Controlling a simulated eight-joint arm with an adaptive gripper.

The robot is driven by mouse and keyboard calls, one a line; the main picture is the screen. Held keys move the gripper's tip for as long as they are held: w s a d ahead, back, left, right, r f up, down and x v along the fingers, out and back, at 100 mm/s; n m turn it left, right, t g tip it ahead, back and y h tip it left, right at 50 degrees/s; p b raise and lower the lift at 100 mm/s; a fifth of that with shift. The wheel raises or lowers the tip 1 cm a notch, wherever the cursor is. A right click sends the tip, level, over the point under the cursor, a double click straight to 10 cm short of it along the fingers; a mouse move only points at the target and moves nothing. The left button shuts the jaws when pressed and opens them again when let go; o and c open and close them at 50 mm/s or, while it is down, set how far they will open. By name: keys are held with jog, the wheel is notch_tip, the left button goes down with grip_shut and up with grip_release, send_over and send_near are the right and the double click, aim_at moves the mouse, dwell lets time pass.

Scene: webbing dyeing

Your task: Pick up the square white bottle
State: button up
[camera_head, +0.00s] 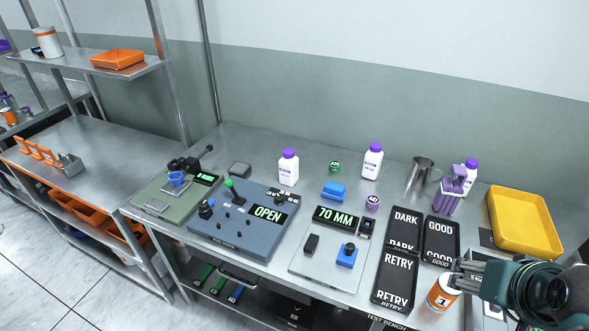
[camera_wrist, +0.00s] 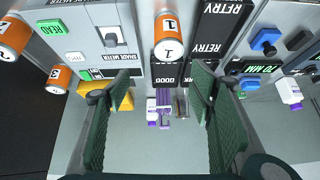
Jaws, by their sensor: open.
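Several white bottles with purple caps stand on the metal bench. One white bottle (camera_head: 288,172) is behind the blue OPEN panel, and another white bottle (camera_head: 372,163) stands at the back middle. A third white bottle (camera_head: 469,176) is partly hidden behind the purple rack. I cannot tell for sure which is the square one. Two bottles also show in the wrist view, one at the right (camera_wrist: 288,92) and one beside the purple rack (camera_wrist: 152,113). My gripper (camera_head: 468,275) is at the bench's front right, open and empty, apart from all the white bottles.
An orange-and-white container (camera_head: 442,294) stands close to my gripper. Black trays (camera_head: 396,277), a purple rack (camera_head: 446,202), a metal beaker (camera_head: 419,174) and a yellow tray (camera_head: 522,247) crowd the right side. A 70 MM panel (camera_head: 300,258) lies in the middle.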

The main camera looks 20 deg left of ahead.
jog(key=w+a+r+m+g+y, duration=0.15)
jog(key=w+a+m+y, duration=0.35)
jog(key=w+a, duration=0.9)
jog(key=m+g+y, duration=0.2)
jog(key=m+y, duration=0.6)
jog(key=m, duration=0.1)
send_near(293, 160)
jog(key=shift+w+a+f+m+g+y, duration=0.4)
jog(key=shift+a+f+m+y, duration=0.2)
jog(key=shift+m+y, duration=0.15)
jog(key=shift+w+a+f+m+g+y, duration=0.4)
jog(key=shift+f+m+y, duration=0.25)
jog(key=shift+y, duration=0.2)
jog(key=shift+w+a+f+m+g+y, duration=0.35)
jog(key=shift+a+f+m+g+y, duration=0.1)
jog(key=shift+a+f+m+y, duration=0.25)
jog(key=shift+d+r, duration=0.1)
jog(key=shift+a, duration=1.25)
